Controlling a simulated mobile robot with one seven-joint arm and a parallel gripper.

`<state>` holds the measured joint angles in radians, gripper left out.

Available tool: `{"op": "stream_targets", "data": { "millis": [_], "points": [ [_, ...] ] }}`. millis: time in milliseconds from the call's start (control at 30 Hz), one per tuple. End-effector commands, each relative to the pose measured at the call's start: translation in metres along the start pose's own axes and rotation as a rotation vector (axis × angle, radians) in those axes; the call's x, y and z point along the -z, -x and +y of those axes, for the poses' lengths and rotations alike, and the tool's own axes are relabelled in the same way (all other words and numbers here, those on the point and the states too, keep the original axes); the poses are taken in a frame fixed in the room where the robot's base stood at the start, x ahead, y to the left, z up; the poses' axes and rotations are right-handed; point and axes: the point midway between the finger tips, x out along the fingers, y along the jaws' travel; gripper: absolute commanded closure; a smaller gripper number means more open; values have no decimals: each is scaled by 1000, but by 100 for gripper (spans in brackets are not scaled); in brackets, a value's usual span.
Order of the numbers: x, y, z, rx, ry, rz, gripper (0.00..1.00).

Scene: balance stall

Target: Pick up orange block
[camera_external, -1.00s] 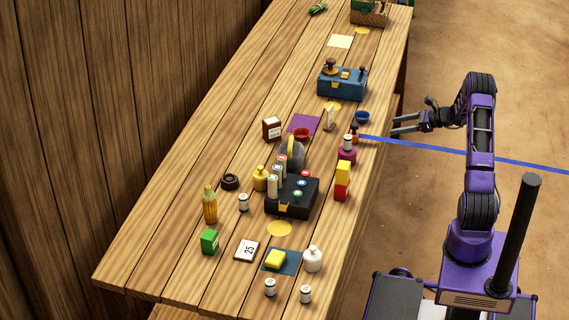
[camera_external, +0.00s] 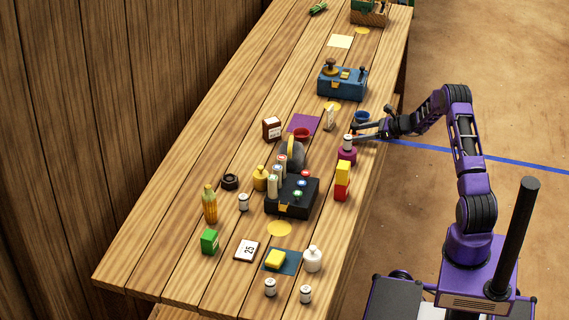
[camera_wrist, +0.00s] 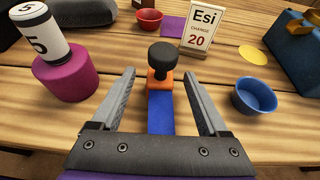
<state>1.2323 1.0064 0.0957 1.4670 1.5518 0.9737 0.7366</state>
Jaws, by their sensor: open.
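The orange block (camera_wrist: 159,81) sits on the table between and just beyond my open fingertips in the wrist view. A black knob-like piece (camera_wrist: 162,57) stands on top of it, and a blue strip (camera_wrist: 160,114) runs from it toward my palm. My gripper (camera_wrist: 160,84) is open, with one finger on each side of the block's line. In the external view my gripper (camera_external: 356,132) is at the table's right edge, and its fingers largely hide the block there.
Left of the block, a white labelled cylinder (camera_wrist: 44,40) stands on a magenta cylinder (camera_wrist: 65,75). A blue bowl (camera_wrist: 254,97) is close on the right. A card sign (camera_wrist: 199,28) stands behind, with a red bowl (camera_wrist: 149,20) at the back.

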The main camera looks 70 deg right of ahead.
Motion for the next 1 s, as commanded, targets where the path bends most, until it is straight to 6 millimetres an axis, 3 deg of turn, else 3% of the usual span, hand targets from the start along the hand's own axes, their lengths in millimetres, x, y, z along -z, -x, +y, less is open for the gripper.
{"op": "stream_targets", "data": {
  "millis": [133, 400, 833, 1000],
  "points": [
    [1, -18, 0, -1, 1, 0, 22],
    [0, -22, 0, 1, 0, 0, 22],
    [0, -21, 0, 1, 0, 1, 98],
    [0, -21, 0, 1, 0, 0, 100]
  ]
}}
